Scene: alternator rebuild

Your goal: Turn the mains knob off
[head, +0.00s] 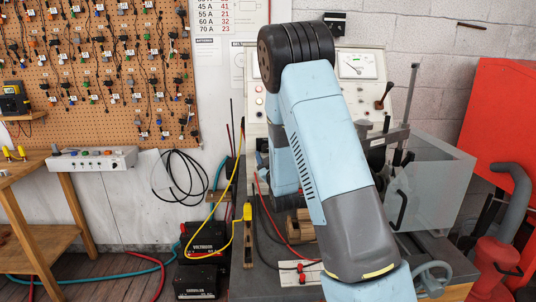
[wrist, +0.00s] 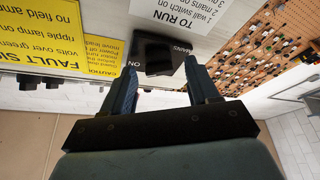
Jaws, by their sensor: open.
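In the wrist view, which is upside down, a black knob (wrist: 158,50) sits on a pale panel next to lettering that reads MAINS. An ON mark shows beside it. My gripper (wrist: 160,68) is open, with one dark finger on each side of the knob's near end. The fingers stand apart with a gap around the knob; I cannot tell whether either one touches it. In the head view my own arm covers the middle of the bench, and the gripper and knob cannot be made out there.
Yellow notices (wrist: 45,35) and a white notice (wrist: 190,12) are beside the knob. In the head view, a test bench with a dial gauge (head: 357,64), a clear guard box (head: 438,190) and a lever (head: 384,96) surrounds my arm. A red machine (head: 500,120) stands at right.

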